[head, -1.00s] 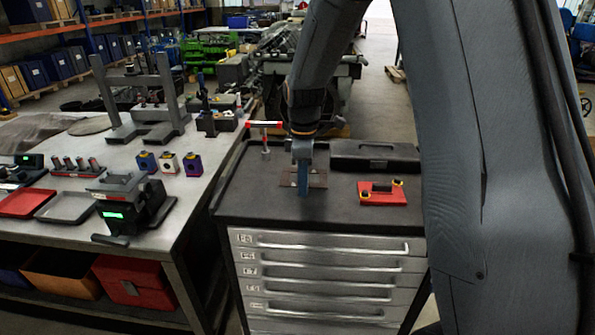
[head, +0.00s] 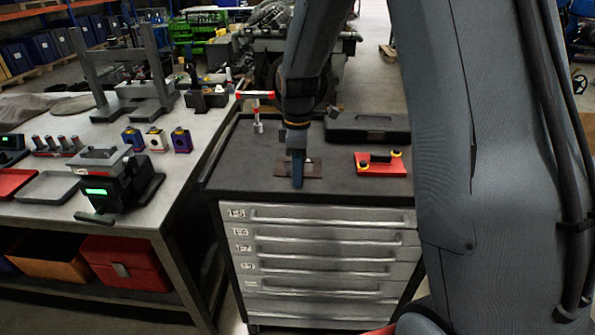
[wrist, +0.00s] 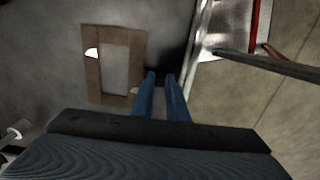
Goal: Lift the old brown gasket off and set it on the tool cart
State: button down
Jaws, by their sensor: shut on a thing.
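The brown gasket (head: 284,172) is a flat rectangular frame at the tool cart's top, below my gripper in the head view. In the wrist view the gasket (wrist: 92,80) shows left of the fingers, with its open middle and two small white spots. My gripper (head: 297,184) points down with its blue fingers close together, shut on the gasket; the fingers (wrist: 160,75) hide the exact contact. The gasket looks level and close to the dark top of the tool cart (head: 235,178). I cannot tell whether it touches the top.
On the cart, a black case (head: 367,128) lies behind, a red block with yellow-ringed parts (head: 381,168) at right, and a red-and-white T-shaped tool (head: 257,108) at back left. A grey workbench (head: 150,205) with several fixtures stands at left. The cart's front top is clear.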

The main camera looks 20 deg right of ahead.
jog(key=c, duration=1.7)
grip_release()
jog(key=shift+o, duration=0.2)
jog(key=shift+r+b, duration=1.15)
jog(key=shift+r, duration=2.8)
